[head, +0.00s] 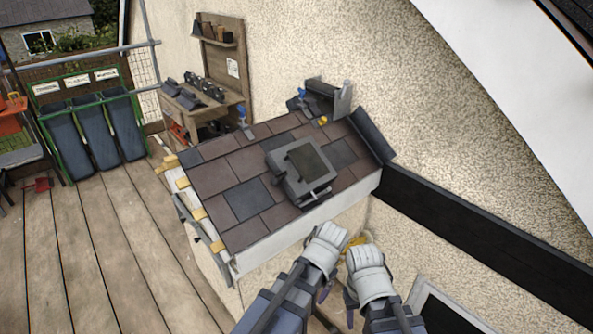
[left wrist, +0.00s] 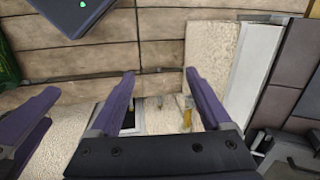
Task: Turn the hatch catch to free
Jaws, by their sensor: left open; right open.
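The grey roof hatch (head: 303,166) sits closed on the tiled roof (head: 224,171). A small dark bar, seemingly the catch (head: 319,196), lies at its front edge; its exact setting is too small to tell. My left gripper (head: 323,291) and right gripper (head: 350,302) hang side by side below and in front of the roof, apart from the hatch. In the left wrist view the left gripper's purple fingers (left wrist: 160,85) are spread with nothing between them. The right fingers are partly hidden by the white wrist cover.

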